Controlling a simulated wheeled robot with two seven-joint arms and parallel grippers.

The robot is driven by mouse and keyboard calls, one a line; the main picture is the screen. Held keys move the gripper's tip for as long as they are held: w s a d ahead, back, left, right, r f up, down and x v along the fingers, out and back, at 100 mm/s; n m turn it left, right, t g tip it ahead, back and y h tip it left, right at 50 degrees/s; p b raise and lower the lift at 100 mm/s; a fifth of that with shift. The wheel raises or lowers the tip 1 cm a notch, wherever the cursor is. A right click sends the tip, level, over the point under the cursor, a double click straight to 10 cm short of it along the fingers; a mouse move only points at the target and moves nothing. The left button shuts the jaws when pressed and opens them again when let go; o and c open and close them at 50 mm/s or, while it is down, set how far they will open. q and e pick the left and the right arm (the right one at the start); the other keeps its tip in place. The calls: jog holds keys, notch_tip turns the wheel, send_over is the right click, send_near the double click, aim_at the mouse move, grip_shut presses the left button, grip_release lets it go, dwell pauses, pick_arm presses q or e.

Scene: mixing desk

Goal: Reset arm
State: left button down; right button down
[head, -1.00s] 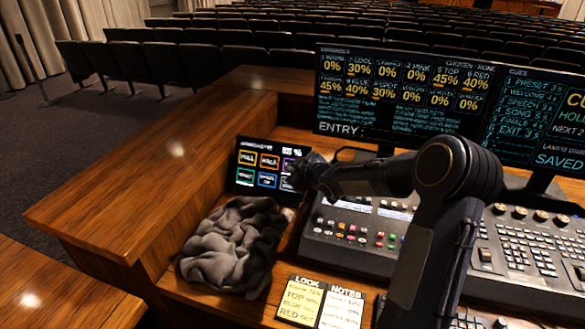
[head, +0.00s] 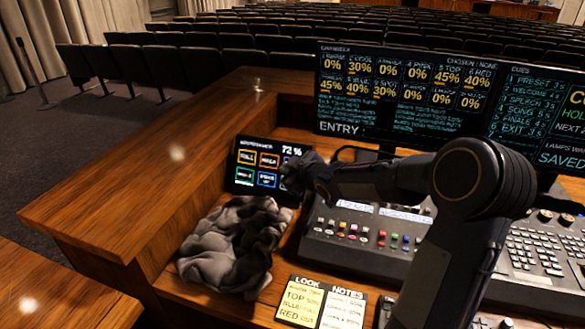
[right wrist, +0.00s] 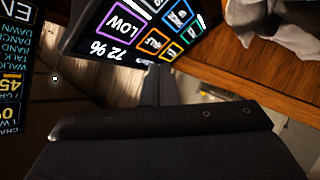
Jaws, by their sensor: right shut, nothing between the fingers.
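My right arm comes in from the lower right and bends at a large dark elbow. Its gripper (head: 292,180) is at the right edge of a small touch panel (head: 243,183) and covers part of its right column of buttons. In the right wrist view the shut, empty fingers (right wrist: 156,84) point toward the panel (right wrist: 118,42), which reads "72 %" and "LOW". I cannot tell whether the fingertips touch the panel. My left gripper is not in view.
A crumpled grey cloth (head: 235,246) lies in front of the panel. Two note cards (head: 320,302) lie on the desk (head: 140,190). The mixing console (head: 335,250) lies under my forearm. A large monitor (head: 395,90) stands behind, with another at right. Rows of seats lie beyond.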

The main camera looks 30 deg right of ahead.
dwell(0.7)
jog(key=s+a+m+g+y+p, duration=0.1)
jog(key=s+a, duration=0.4)
jog(key=s, duration=0.7)
jog(key=s+a+m+g+y+p, duration=0.1)
jog(key=s+a+m+g, duration=0.3)
jog(key=s, duration=0.7)
jog(key=s+a+m+g+y+p, duration=0.1)
jog(key=s+a+m+g, duration=0.1)
jog(key=s+a, duration=0.5)
jog(key=s+r, duration=0.1)
jog(key=s, duration=0.4)
jog(key=shift+s+a+g+y, duration=0.15)
jog(key=shift+s+g+y, duration=0.15)
jog(key=shift+g, duration=0.1)
jog(key=shift+m, duration=0.3)
